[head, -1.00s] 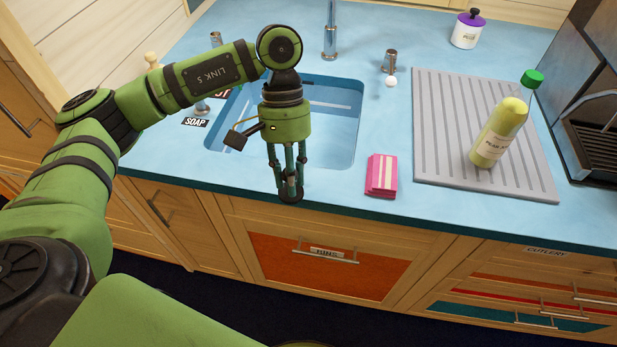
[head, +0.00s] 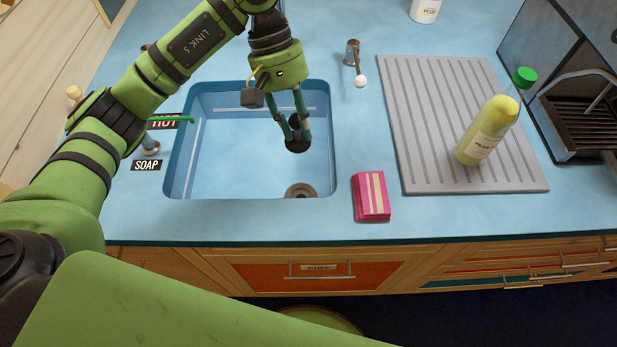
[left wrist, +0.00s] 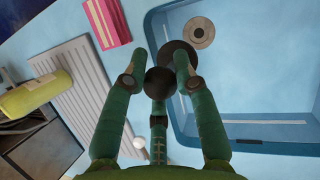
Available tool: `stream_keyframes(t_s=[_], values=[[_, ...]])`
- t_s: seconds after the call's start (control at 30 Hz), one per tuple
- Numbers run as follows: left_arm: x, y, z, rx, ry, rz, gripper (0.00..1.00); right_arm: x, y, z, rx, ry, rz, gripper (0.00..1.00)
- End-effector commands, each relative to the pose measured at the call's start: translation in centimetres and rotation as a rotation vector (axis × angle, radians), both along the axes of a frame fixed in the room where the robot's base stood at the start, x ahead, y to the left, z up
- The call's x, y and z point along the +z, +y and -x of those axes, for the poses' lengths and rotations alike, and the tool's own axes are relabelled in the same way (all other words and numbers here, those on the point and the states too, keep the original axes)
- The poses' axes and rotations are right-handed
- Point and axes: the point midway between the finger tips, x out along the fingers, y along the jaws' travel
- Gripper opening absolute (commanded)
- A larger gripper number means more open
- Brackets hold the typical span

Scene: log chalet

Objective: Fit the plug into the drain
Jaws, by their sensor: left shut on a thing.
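My left gripper (head: 293,130) is shut on the black round plug (head: 297,147), above the right part of the sink basin. In the left wrist view the plug (left wrist: 179,57) shows as a dark disc with a round dark knob between the fingers (left wrist: 160,75). The drain (head: 301,190) is a round metal ring with a dark centre in the basin floor, nearer the front than the plug in the head view. It also shows in the left wrist view (left wrist: 199,33), just beyond the disc and apart from it. My right gripper is not in view.
A ridged grey drainboard (head: 420,150) holds a yellow-green bottle (head: 487,130).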

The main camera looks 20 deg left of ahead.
Motion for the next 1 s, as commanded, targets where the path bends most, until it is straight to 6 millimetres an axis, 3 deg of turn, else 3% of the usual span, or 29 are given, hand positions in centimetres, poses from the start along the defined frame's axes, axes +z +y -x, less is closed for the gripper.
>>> stream_keyframes(t_s=[0.03, 0.1, 0.3, 0.4, 0.57, 0.8, 1.0], values=[[-2.7, 0.0, 0.1, 0.0, 0.003, -0.001, 0.0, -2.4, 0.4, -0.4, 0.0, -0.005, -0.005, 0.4], [-4.6, 0.0, 0.1, 0.0, 0.004, -0.001, 0.0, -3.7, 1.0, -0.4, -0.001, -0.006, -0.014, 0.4], [-10.7, -0.1, 0.1, -0.001, 0.006, 0.002, 0.0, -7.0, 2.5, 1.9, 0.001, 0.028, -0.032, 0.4], [-12.8, 0.0, 0.1, -0.001, 0.004, 0.001, 0.0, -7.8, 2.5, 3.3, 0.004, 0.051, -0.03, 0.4], [-15.0, 0.0, 0.2, -0.002, 0.005, 0.001, 0.0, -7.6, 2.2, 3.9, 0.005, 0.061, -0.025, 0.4], [-19.1, 0.0, 0.2, -0.002, 0.004, 0.0, 0.0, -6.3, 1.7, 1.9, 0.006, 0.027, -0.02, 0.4], [-20.7, 0.0, 0.2, -0.002, 0.003, 0.001, 0.0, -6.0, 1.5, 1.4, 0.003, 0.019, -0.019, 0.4]])
